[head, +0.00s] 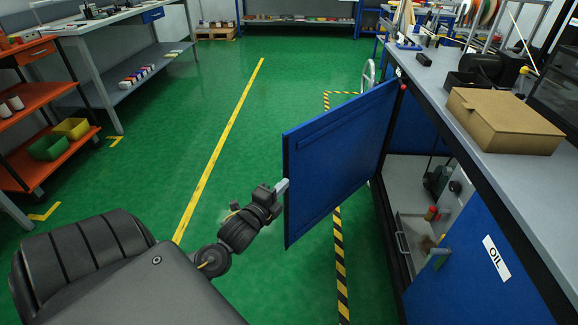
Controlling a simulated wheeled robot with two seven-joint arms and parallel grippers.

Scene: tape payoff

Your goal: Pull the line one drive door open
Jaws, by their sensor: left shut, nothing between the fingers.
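The blue drive door (338,160) stands swung out from the workbench on the right, over the green floor. Its hinge side is at the bench frame and its free edge points left. My left gripper (282,187) is at the free edge of the door, about mid height, with its pale fingers shut and nothing between them. I cannot tell whether the fingers touch the door. Behind the door, the cabinet (408,180) is open and shows a motor-like unit (437,180) and a grey tray (416,240). My right gripper is not in view.
A second blue door labelled OIL (496,258) is beside the opening. A cardboard box (505,120) lies on the bench top (470,135). An orange shelf (40,170) stands at the left. The green floor between is clear, with a yellow line (222,140).

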